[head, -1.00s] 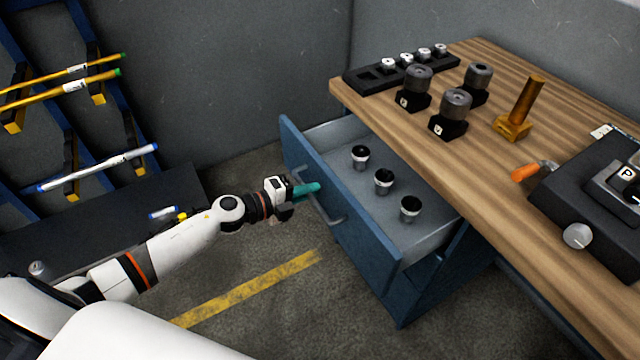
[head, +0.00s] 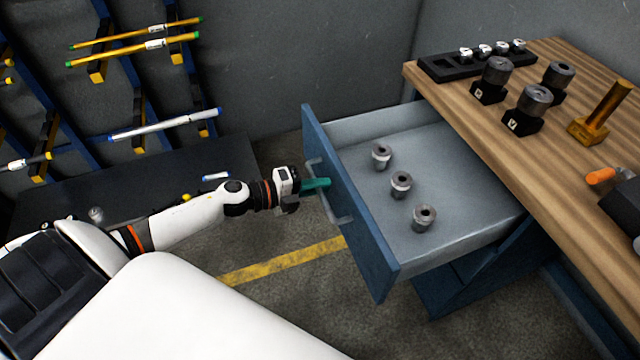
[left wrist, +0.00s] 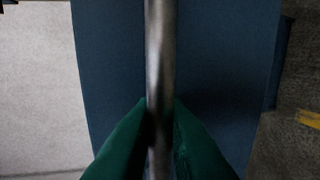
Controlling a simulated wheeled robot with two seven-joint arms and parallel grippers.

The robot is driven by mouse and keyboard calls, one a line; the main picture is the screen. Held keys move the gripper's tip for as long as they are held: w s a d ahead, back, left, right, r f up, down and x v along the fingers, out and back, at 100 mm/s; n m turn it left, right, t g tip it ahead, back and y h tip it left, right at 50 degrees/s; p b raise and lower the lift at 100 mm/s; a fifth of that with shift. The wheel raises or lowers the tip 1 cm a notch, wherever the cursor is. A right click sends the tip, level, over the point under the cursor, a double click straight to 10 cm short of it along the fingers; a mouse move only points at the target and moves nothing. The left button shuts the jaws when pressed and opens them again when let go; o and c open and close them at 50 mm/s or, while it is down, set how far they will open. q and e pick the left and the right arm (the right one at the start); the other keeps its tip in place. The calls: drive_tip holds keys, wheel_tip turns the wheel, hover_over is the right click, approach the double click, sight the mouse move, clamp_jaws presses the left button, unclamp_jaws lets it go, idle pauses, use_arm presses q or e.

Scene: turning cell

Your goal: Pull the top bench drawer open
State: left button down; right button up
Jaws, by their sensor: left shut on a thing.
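The top bench drawer (head: 352,215) has a blue front and a grey inside, and it stands well out from the bench. Its grey bar handle (head: 338,205) is on the front. My left gripper (head: 324,184), with green fingers, is at the handle. In the left wrist view the fingers (left wrist: 160,130) are shut on the handle bar (left wrist: 160,60), one on each side of it, with the blue drawer front behind. Several grey collets, such as the middle one (head: 401,184), stand inside the drawer in a row. My right gripper is not in view.
The wooden bench top (head: 470,105) carries a black rack (head: 450,68), several dark holders and a brass-coloured stand (head: 598,115). A wall rack with bars (head: 165,124) is at left. A yellow floor line (head: 285,258) crosses the open floor below the drawer.

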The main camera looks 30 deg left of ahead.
use_arm(q)
drive_tip(key=c, duration=1.5)
unclamp_jaws()
drive_tip(key=shift+s+a, duration=0.2)
drive_tip(key=shift+s, duration=0.05)
drive_tip(key=v, duration=1.1)
drive_tip(key=shift+s+a+b, duration=0.1)
drive_tip(key=shift+s+b, duration=0.05)
drive_tip(key=shift+b, duration=0.2)
